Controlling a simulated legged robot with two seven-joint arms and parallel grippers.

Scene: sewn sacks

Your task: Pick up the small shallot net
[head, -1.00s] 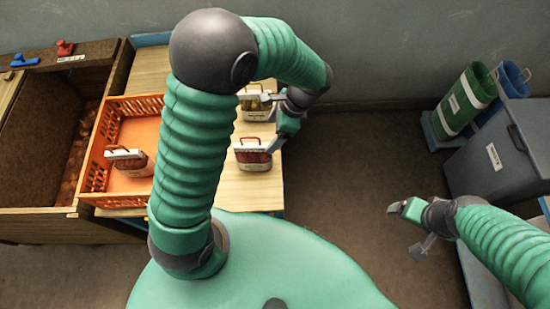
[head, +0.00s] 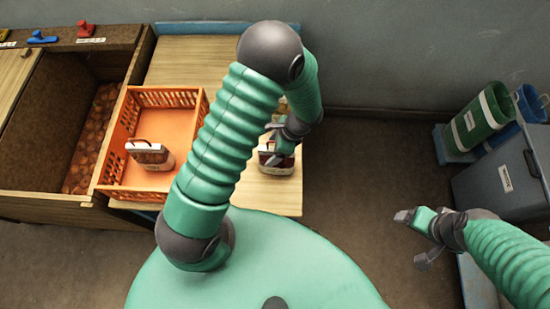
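A small net with dark red contents, a white band and a red handle (head: 280,168) stands on the wooden table, right of my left arm. Its label is too small to read. My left gripper (head: 272,143) is open above it, its fingers partly covering its top; I cannot tell whether they touch it. Another net (head: 281,106) behind is mostly hidden by my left arm. A similar net with reddish-brown contents (head: 152,156) stands in the orange crate (head: 203,98). My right gripper (head: 412,238) is open and empty over the floor at the right.
The table (head: 200,68) has bare wood at the back. A wooden bin (head: 40,120) with onion-like produce stands left of the crate. At the right are a green bin (head: 478,118), a blue bin (head: 530,104) and a grey lidded box (head: 505,180). The floor between is clear.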

